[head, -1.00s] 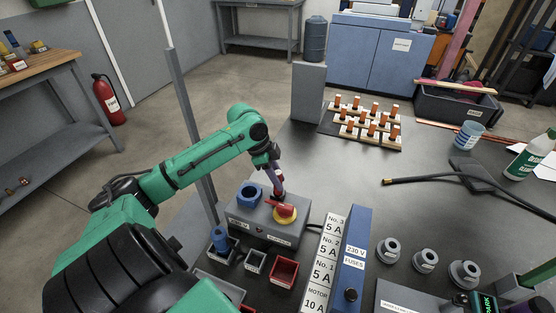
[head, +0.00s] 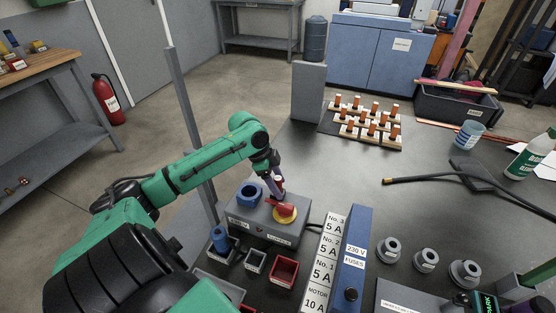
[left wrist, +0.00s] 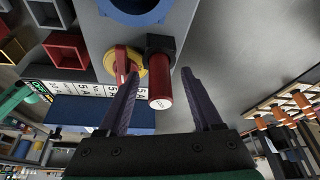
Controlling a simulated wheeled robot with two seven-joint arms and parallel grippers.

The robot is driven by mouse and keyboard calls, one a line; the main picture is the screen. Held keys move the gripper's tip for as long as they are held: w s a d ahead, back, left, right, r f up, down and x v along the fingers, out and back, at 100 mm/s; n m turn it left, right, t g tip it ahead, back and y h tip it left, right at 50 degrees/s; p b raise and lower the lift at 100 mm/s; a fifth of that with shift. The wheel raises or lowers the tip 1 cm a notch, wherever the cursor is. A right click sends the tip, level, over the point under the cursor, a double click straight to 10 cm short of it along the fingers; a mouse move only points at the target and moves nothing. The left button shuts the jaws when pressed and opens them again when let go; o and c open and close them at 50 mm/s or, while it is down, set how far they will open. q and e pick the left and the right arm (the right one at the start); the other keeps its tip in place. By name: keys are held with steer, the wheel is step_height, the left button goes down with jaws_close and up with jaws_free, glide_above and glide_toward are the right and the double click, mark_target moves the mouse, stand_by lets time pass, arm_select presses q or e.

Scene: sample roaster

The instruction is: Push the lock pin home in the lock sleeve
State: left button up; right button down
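A grey control box (head: 262,228) stands on the dark bench, with a red rotary handle on a yellow disc (head: 285,212) on its top. In the left wrist view, a red lock pin (left wrist: 160,92) sticks out of a black lock sleeve (left wrist: 160,46) beside the red handle (left wrist: 122,64). A length of the pin shows outside the sleeve. My left gripper (head: 277,190) is at the box by the handle. In the left wrist view its two fingers (left wrist: 162,98) are apart, one each side of the pin, with gaps. The head view hides the pin behind the gripper.
A blue ring socket (head: 249,194) is on the same box. Small bins, including a red one (head: 284,271), stand in front. A fuse panel (head: 349,262) is to the right, with several grey round parts (head: 425,261) beyond.

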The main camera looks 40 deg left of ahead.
arm_select(q)
steer(key=shift+r, duration=0.1)
steer(key=v, duration=1.4)
steer(key=shift+s+a, duration=0.15)
steer(key=shift+r, duration=0.15)
